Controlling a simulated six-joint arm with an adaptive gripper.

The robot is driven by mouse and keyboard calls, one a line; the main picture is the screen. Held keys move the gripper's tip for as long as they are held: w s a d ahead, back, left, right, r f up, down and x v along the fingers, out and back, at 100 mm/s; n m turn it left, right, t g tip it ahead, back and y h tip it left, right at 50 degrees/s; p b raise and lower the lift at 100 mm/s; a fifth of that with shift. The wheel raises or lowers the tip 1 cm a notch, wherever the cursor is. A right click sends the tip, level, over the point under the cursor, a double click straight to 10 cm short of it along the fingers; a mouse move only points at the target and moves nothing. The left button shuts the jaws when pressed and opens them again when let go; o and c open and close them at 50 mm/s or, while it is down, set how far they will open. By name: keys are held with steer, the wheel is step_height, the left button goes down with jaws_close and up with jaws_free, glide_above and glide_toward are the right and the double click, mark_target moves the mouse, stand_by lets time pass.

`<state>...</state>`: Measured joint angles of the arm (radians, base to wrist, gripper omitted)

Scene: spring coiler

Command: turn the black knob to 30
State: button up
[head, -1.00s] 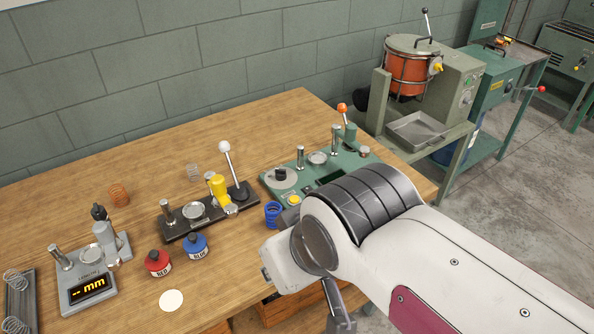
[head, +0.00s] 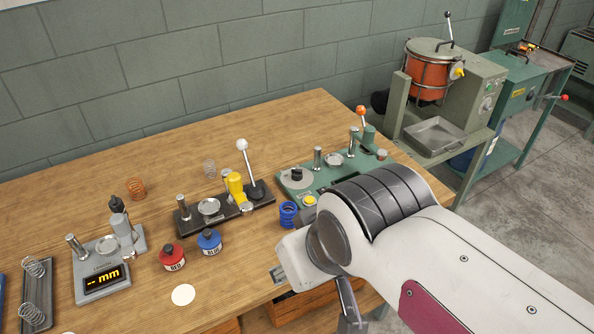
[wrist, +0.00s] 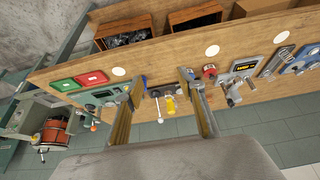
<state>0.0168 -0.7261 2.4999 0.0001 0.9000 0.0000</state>
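The black knob (head: 297,174) sits on a grey round dial at the left end of the green coiler (head: 326,181) on the bench. The dial's numbers are too small to read. A yellow button (head: 310,200) is in front of the knob. In the head view my arm covers the front right of the coiler, and my fingertips cannot be made out. In the wrist view my gripper (wrist: 162,76) is open, its two fingers wide apart with nothing between them. The coiler (wrist: 103,97) shows there beside the left finger, its knob not clear.
The bench front is mostly clear.

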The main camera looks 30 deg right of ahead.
mark_target(297, 172)
steer(key=w+d+f+m+g, duration=0.1)
steer(key=w+d+f, duration=0.3)
steer(key=w, duration=0.5)
steer(key=w+d+f+m+g, duration=0.1)
steer(key=w+d+f+m, duration=0.1)
steer(key=w+d+f, duration=0.3)
steer(key=w+d+f+m+g+h, duration=0.1)
steer(key=w+d+f, duration=0.4)
steer(key=w, duration=0.9)
steer(key=shift+w+d+f+m, duration=0.15)
steer(key=shift+d+m, duration=0.45)
steer(key=shift+d, duration=0.85)
steer(key=w, duration=0.1)
steer(key=w+d, duration=0.1)
steer(key=w, duration=0.1)
steer(key=shift+w+d+f+m+t+h, duration=0.1)
steer(key=shift+w+d+m+t+h, duration=0.1)
steer(key=shift+d+m+t+h, duration=0.1)
steer(key=shift+m+t, duration=0.4)
steer(key=shift+t, duration=0.2)
steer(key=w+r, duration=0.1)
steer(key=w+d+r, duration=0.1)
steer(key=w, duration=0.1)
steer(key=shift+w+r, duration=0.1)
steer(key=shift+w, duration=0.05)
steer(key=shift+x, duration=3.9)
